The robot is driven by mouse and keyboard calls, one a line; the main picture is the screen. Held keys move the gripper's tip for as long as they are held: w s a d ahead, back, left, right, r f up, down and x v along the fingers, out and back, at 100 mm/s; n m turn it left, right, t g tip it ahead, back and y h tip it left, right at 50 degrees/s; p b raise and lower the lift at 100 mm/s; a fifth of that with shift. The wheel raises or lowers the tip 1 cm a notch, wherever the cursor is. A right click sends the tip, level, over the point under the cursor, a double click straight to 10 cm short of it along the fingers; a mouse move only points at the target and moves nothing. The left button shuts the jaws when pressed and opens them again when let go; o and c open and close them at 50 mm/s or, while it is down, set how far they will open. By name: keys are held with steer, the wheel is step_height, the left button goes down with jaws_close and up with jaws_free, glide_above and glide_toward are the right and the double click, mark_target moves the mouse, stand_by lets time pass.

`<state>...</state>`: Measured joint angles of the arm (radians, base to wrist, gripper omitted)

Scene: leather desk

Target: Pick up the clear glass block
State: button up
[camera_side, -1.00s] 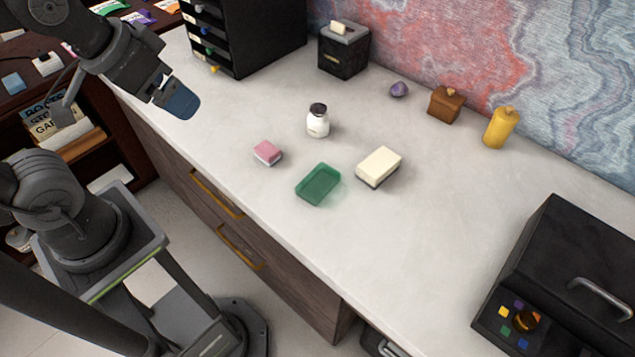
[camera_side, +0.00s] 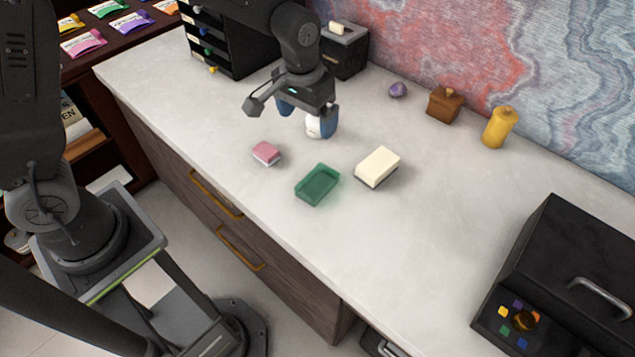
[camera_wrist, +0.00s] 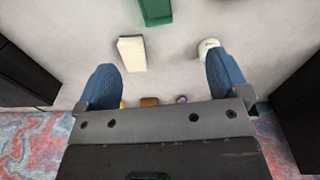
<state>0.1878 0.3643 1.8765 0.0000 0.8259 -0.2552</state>
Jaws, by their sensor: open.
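I see no colourless glass block. A green block (camera_side: 318,185) that looks glassy lies on the pale desk top, with a green tint on the surface beside it; its end also shows at the top edge of the wrist view (camera_wrist: 156,10). My gripper (camera_side: 307,113) is open and empty, above the desk and behind the green block, close to a white jar (camera_side: 313,131). The jar is partly hidden by a blue finger. In the wrist view both blue fingers are wide apart, with the jar (camera_wrist: 206,46) by the right one.
A cream block (camera_side: 378,166) lies right of the green block and a pink block (camera_side: 266,152) to its left. A purple stone (camera_side: 398,90), brown box (camera_side: 445,104) and yellow canister (camera_side: 498,127) stand along the wall. A black appliance (camera_side: 570,270) fills the right. The front middle is clear.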

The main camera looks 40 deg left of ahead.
glide_above(318, 180)
step_height(318, 180, down, 6)
steer(key=r, duration=0.1)
steer(key=shift+g, duration=0.4)
steer(key=f, duration=0.9)
steer(key=shift+w+d, duration=0.2)
steer(key=shift+s+a+f, duration=0.15)
steer(key=shift+f, duration=1.25)
steer(key=shift+s+a+f, duration=0.1)
steer(key=shift+f, duration=1.25)
steer(key=shift+c, duration=0.4)
steer(key=c, duration=1.2)
